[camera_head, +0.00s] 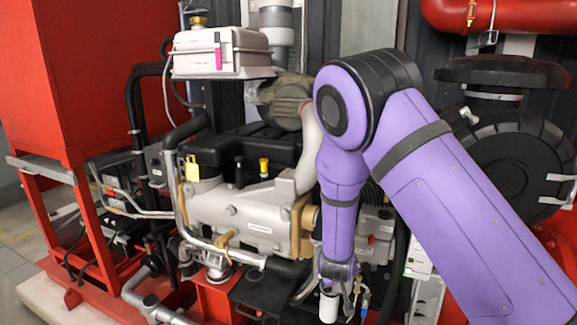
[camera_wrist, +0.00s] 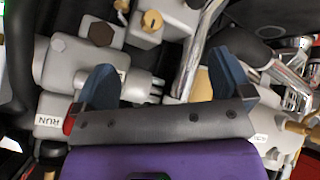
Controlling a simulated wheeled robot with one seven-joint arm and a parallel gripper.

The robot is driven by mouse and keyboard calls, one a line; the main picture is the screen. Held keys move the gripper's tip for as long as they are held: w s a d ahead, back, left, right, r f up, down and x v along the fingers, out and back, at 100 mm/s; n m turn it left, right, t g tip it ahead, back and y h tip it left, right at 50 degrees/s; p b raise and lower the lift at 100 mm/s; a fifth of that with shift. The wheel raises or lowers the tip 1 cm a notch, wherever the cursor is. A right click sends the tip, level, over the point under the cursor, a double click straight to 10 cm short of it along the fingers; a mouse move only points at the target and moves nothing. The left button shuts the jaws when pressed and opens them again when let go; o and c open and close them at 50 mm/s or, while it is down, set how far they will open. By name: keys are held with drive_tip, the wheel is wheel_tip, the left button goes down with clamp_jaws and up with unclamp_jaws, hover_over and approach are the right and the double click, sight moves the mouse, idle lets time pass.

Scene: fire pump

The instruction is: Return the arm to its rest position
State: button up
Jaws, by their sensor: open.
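My purple arm (camera_head: 450,190) reaches in from the lower right of the head view, bends at a high elbow and hangs down in front of the engine (camera_head: 245,210). My gripper (camera_head: 338,278) points down at the engine's right side, low in the picture. In the wrist view my gripper (camera_wrist: 165,82) shows two dark blue fingers spread wide apart. I see nothing held between them; grey engine parts and a silver pipe (camera_wrist: 197,50) lie beyond. A white cylinder (camera_head: 328,306) shows just below the gripper; whether they touch I cannot tell.
A red tank on a red frame (camera_head: 85,170) stands at the left. A grey box (camera_head: 220,52) sits above the engine. A large black round housing (camera_head: 515,165) is behind my arm at the right, and a red pipe (camera_head: 515,15) runs above it. Pipes and hoses crowd the gripper.

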drive_tip(key=s+d+r+m+g+y, duration=0.15)
drive_tip(key=s+r, duration=0.25)
drive_tip(key=r, duration=0.6)
drive_tip(key=s+d+r+y, duration=0.2)
drive_tip(key=s+d+r, duration=0.15)
drive_tip(key=r, duration=0.55)
drive_tip(key=s+d+r+y, duration=0.15)
drive_tip(key=s+r, duration=0.25)
drive_tip(key=r, duration=0.6)
drive_tip(key=s+d+r, duration=0.3)
drive_tip(key=s, duration=0.5)
drive_tip(key=s+d+r+m+h, duration=0.1)
drive_tip(key=s+d+r, duration=0.2)
drive_tip(key=s, duration=0.5)
drive_tip(key=s+d+r+m+g+h, duration=0.1)
drive_tip(key=s+d+r, duration=0.2)
drive_tip(key=s, duration=0.4)
drive_tip(key=shift+s, duration=0.4)
drive_tip(key=shift+d+r, duration=0.1)
